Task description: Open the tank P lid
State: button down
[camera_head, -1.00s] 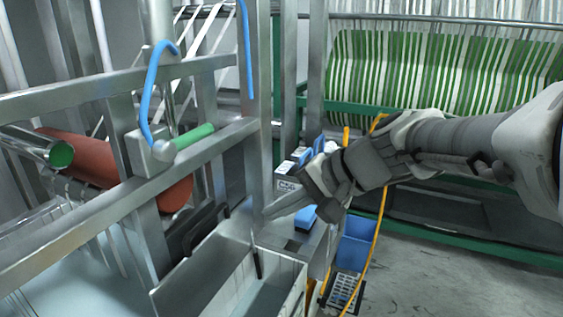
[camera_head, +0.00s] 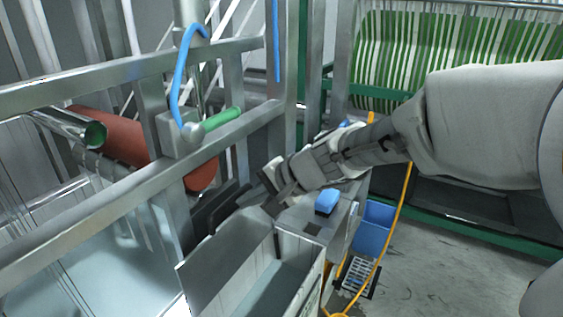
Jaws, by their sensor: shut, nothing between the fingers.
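Several metal tank parts are in view, and no label tells me which one is tank P. A small open-topped metal tank (camera_head: 300,247) stands at the bottom centre, with a grey panel (camera_head: 228,268) tilted up along its left side. Dark bar-like handles (camera_head: 218,208) stand behind that panel. My gripper (camera_head: 268,199) is shut and empty. It is just above the tank's back edge, close to the right end of the dark handles. I cannot tell whether it touches them. My arm reaches in from the right and hides part of the ledge behind.
A blue block (camera_head: 326,201) sits on the ledge. A blue bin (camera_head: 373,228) and yellow cable (camera_head: 396,225) are at right.

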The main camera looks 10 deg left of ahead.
jog(key=shift+a+r, duration=0.1)
jog(key=shift+r, duration=0.05)
jog(key=p, duration=0.1)
jog(key=a+p, duration=0.1)
jog(key=p, duration=0.1)
jog(key=a+h+p, duration=0.1)
jog(key=p, duration=0.1)
jog(key=shift+w+r+g, duration=0.3)
jog(key=shift+w, duration=0.1)
jog(key=a, duration=0.2)
jog(key=w, duration=0.1)
jog(key=shift+w+a+f+p, duration=0.1)
jog(key=shift+a+f+p, duration=0.15)
jog(key=shift+a+p, duration=0.15)
jog(key=shift+d, duration=0.15)
